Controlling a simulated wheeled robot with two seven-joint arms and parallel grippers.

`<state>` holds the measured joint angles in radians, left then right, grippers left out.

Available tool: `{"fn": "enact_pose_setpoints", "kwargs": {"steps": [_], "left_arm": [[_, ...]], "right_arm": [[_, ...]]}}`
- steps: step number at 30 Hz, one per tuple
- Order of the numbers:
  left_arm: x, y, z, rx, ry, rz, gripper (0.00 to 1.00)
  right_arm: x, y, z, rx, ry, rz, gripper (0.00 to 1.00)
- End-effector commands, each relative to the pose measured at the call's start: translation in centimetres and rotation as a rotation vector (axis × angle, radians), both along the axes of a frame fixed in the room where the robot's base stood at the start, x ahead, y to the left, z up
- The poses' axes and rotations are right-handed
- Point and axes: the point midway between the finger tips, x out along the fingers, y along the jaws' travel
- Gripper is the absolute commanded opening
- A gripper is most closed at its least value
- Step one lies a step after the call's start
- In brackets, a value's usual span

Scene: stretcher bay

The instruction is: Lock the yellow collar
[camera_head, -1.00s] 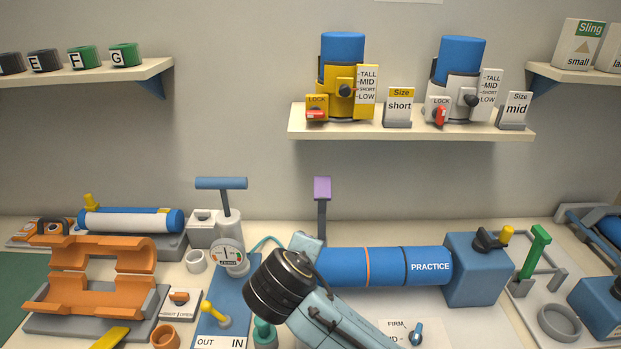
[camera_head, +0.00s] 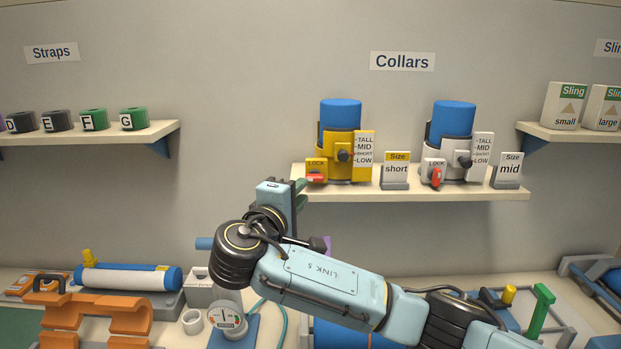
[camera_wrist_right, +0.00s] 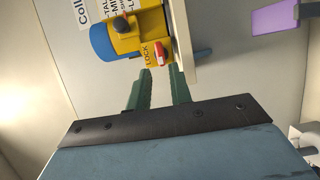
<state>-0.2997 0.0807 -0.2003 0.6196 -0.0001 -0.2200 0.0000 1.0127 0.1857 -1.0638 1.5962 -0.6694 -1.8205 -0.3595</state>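The yellow collar (camera_head: 338,152), with a blue cylinder (camera_head: 341,113) in it, stands upright on the wall shelf under the "Collars" sign. Its red lock lever (camera_head: 316,178) lies level under the word LOCK at its lower left. In the wrist view the lever (camera_wrist_right: 160,58) shows just beyond the fingertips. My right gripper (camera_head: 302,187) is just left of the shelf's end, near the lever, its fingers partly hidden by the wrist. In the wrist view its green fingers (camera_wrist_right: 162,76) are apart, with nothing between them. My left gripper is not in view.
A white collar (camera_head: 450,153) with a red lever turned upright stands to the right on the same shelf (camera_head: 420,195). Size cards "short" (camera_head: 396,168) and "mid" (camera_head: 508,168) stand beside the collars. My right forearm crosses above the bench and hides part of it.

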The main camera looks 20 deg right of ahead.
Motion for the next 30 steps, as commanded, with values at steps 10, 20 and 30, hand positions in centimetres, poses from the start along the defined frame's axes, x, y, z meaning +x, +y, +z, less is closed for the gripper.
{"fn": "enact_pose_setpoints", "kwargs": {"steps": [10, 20, 30], "left_arm": [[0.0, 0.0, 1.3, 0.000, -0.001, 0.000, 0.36], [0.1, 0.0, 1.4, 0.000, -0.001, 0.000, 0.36], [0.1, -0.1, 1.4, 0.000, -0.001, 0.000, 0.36]], "right_arm": [[4.2, -3.4, 0.1, 0.000, 0.000, 0.000, 0.21], [4.8, -3.8, -0.1, 0.002, 0.001, 0.001, 0.21], [4.7, -3.8, -0.1, 0.002, 0.001, 0.001, 0.00]]}}
